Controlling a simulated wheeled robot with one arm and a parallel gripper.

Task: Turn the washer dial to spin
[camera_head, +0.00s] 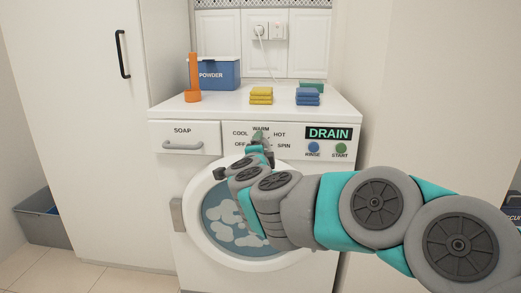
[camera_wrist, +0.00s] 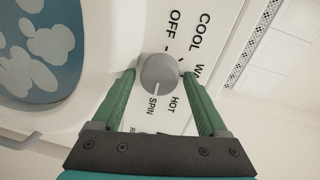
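The washer (camera_head: 165,200) stands ahead, with white control panel and round door. Its grey dial (camera_wrist: 159,73) is between the two green fingers of my gripper (camera_wrist: 160,75) in the wrist view. The fingertips are right at the dial's sides; I cannot tell whether they press on it. The dial's pale mark points toward the SPIN label (camera_wrist: 152,107). In the head view my gripper (camera_head: 259,140) covers most of the dial, below WARM. The SPIN label (camera_head: 284,146) is to its right there. The display (camera_head: 328,133) reads DRAIN.
Blue RINSE (camera_head: 313,147) and green START (camera_head: 341,149) buttons sit under the display. The soap drawer (camera_head: 183,138) is left of the dial. A blue powder box (camera_head: 222,73), orange scoop (camera_head: 193,95), yellow cloths (camera_head: 261,96) and blue cloths (camera_head: 307,97) are on top.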

